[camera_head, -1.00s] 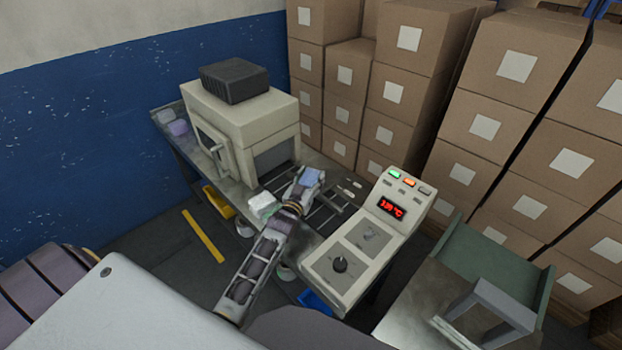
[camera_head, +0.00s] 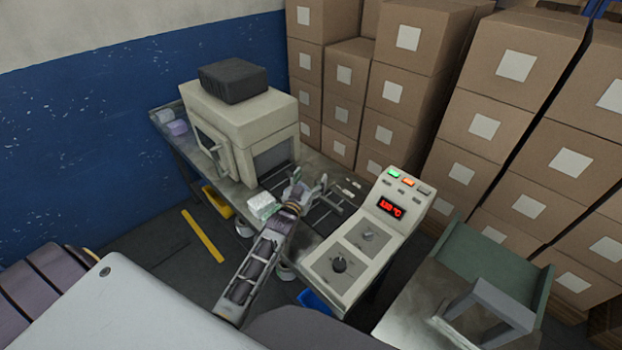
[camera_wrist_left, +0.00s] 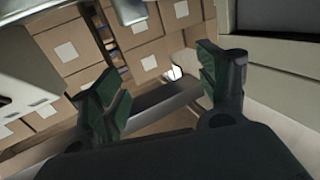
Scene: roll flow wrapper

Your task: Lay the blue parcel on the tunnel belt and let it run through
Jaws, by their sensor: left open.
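My left gripper (camera_head: 310,183) is over the belt bars (camera_head: 322,212) in front of the tunnel machine (camera_head: 240,120). Its green-padded fingers are apart in the left wrist view (camera_wrist_left: 155,85), with nothing between them. I cannot make out the blue parcel in either current view; it may be hidden by the gripper or inside the tunnel. The dark tunnel mouth (camera_head: 274,160) faces the belt. A whitish parcel (camera_head: 262,205) lies on the table beside my left forearm. My right gripper is not in view.
A control box (camera_head: 365,250) with a red display and knobs stands right of the belt. Purple (camera_head: 177,128) and white (camera_head: 163,117) parcels lie at the far left end. Stacked cartons (camera_head: 410,60) fill the back. A green-backed metal stand (camera_head: 480,270) is at right.

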